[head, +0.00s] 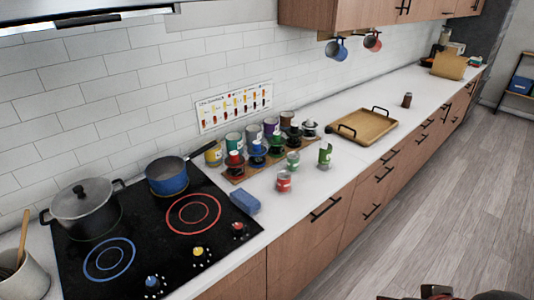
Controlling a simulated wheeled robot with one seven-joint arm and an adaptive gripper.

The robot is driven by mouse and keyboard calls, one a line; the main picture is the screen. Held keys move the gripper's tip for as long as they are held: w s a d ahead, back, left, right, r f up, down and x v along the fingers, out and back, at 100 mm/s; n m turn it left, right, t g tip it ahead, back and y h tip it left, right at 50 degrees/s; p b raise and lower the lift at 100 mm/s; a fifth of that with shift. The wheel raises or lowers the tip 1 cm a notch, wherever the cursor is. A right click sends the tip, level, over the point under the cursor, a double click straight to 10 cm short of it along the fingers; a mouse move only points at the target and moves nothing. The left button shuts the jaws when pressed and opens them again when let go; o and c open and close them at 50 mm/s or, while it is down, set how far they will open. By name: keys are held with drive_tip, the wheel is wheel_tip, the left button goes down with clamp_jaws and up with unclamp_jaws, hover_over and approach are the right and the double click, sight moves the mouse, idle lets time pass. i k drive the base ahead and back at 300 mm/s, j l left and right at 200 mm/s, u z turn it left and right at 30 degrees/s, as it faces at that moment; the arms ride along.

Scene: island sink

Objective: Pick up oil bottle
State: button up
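No thing here is clearly an oil bottle. A small dark brown bottle or jar (407,100) stands upright on the white counter, right of the wooden tray; I cannot tell whether it holds oil. Several cans and small jars with coloured labels stand in a group right of the hob, among them a green-labelled jar (325,154). My gripper's fingers do not show. Only the top of a dark part of my own body, with some red on it, shows at the bottom right edge, far from the counter items.
A black hob (140,262) holds a lidded pot (84,208) and a blue pan (167,180). A blue block (244,201) lies beside it. A wooden tray (363,126) with black handles sits on the counter (290,212). Mugs hang below the upper cabinet. Floor at right is clear.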

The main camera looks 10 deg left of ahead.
sight(326, 145)
drive_tip(key=u, duration=0.25)
drive_tip(key=i+j+z, duration=0.75)
drive_tip(key=i+j, duration=0.2)
drive_tip(key=j, duration=0.15)
